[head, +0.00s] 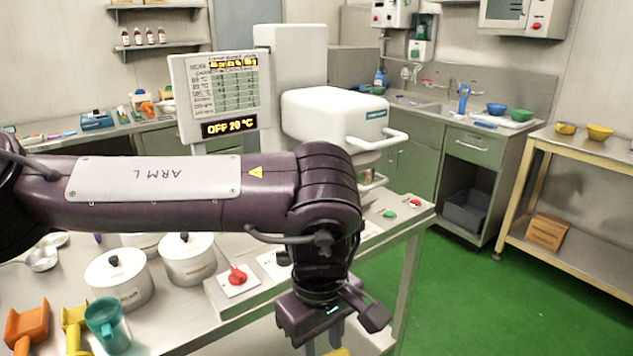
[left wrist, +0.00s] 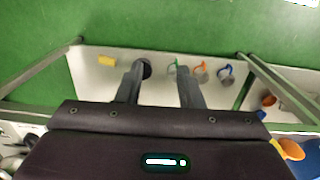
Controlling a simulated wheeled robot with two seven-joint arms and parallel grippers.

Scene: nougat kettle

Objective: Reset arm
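My left arm (head: 150,190), marked ARM L, reaches across the head view from the left. It bends down at the middle, and its gripper (head: 322,342) hangs past the front edge of the steel table, its tips near the bottom of the picture. In the left wrist view the left gripper (left wrist: 160,88) has its two fingers apart with nothing held between them. My right arm and gripper show in neither view.
A red button (head: 237,278) lies near the arm. A white machine (head: 330,118) stands behind. Green floor (head: 470,305) is clear at right.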

